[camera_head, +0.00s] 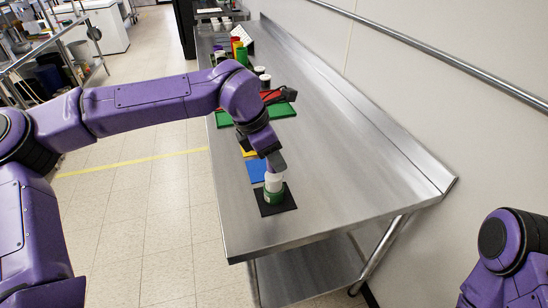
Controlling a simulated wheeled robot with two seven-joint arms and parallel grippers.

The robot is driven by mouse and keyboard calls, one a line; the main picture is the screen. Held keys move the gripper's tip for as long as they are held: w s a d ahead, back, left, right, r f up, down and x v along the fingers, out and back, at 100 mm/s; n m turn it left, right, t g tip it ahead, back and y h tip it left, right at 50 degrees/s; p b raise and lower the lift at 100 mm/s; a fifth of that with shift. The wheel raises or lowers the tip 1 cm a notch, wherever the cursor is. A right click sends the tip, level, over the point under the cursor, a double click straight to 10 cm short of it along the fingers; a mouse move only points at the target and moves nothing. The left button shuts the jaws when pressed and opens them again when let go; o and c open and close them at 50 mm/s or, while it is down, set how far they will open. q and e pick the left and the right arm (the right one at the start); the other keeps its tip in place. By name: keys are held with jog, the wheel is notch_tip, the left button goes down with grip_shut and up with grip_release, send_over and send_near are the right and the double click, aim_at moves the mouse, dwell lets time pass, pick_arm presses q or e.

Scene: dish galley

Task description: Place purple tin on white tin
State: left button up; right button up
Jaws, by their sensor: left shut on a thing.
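My left gripper (275,163) reaches down over the near end of the steel table and is shut on a white tin (274,181). A green-and-white part (273,197) shows directly below the white; I cannot tell whether it is a second tin or the same one's label. It is upright over a black mat (291,202). I cannot make out a purple tin for certain; a small purplish thing (220,56) shows among the items at the far end. My right gripper is out of view; only part of my right arm shows at the lower right.
A blue mat (256,171) lies just behind the black one. Green mats (281,110), a red item (271,96) and several small containers stand farther back, partly behind my left arm. The steel table (345,165) is clear on the right, up to its raised wall-side edge.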

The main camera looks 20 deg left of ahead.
pick_arm(q)
jog(key=shift+f, duration=0.95)
jog(key=shift+f, duration=0.2)
jog(key=o, duration=1)
jog(key=shift+o, duration=0.2)
jog(key=shift+r, duration=0.25)
jog(key=b+v, duration=0.1)
jog(key=v, duration=1.1)
